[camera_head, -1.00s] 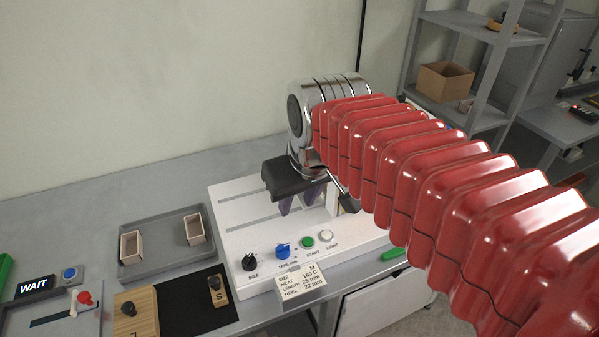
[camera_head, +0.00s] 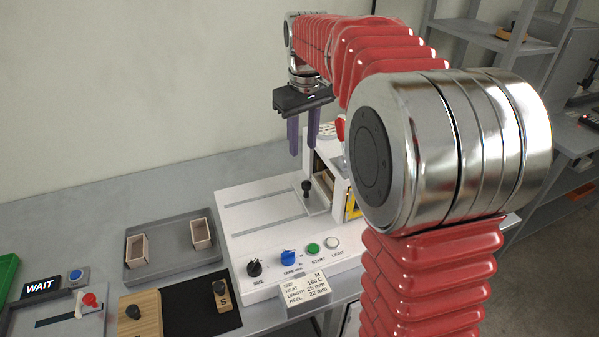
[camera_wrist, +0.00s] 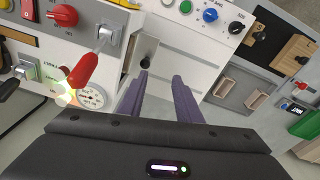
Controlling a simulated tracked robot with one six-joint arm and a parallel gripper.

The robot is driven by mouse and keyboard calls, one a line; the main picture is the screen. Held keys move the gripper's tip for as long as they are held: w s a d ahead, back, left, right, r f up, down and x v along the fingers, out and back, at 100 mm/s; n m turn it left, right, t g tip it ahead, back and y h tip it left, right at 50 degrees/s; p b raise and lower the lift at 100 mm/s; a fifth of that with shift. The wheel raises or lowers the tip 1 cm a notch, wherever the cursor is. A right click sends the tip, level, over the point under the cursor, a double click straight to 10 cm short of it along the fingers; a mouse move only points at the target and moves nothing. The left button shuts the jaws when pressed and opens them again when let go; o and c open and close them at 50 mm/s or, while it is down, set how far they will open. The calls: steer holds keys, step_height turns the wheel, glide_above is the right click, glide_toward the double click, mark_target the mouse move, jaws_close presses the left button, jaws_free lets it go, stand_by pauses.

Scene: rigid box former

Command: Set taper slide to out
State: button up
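A slide with a black knob (camera_head: 306,186) stands on a grey plate on the white machine top (camera_head: 262,212), beside the machine's housing. No label naming the taper slide is readable. My gripper (camera_head: 303,149) hangs above the knob with its two purple fingers pointing down and apart. Nothing is between them. In the wrist view the knob (camera_wrist: 146,62) shows just beyond the left fingertip of my gripper (camera_wrist: 161,76), with no visible contact.
A red-handled lever (camera_wrist: 83,70) and a round gauge (camera_wrist: 90,97) sit close beside the fingers. The machine front has a black dial (camera_head: 254,268), a blue dial (camera_head: 288,257) and buttons. A grey tray (camera_head: 170,255) and a red-knobbed panel (camera_head: 60,318) lie left.

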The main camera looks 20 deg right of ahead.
steer(key=g, duration=0.1)
glide_above(307, 182)
step_height(307, 182, down, 4)
steer(key=shift+n, duration=0.3)
steer(key=shift+f, duration=0.1)
step_height(307, 182, down, 14)
steer(key=shift+r, duration=0.2)
stand_by(0.3)
steer(key=shift+c, duration=0.3)
jaws_close()
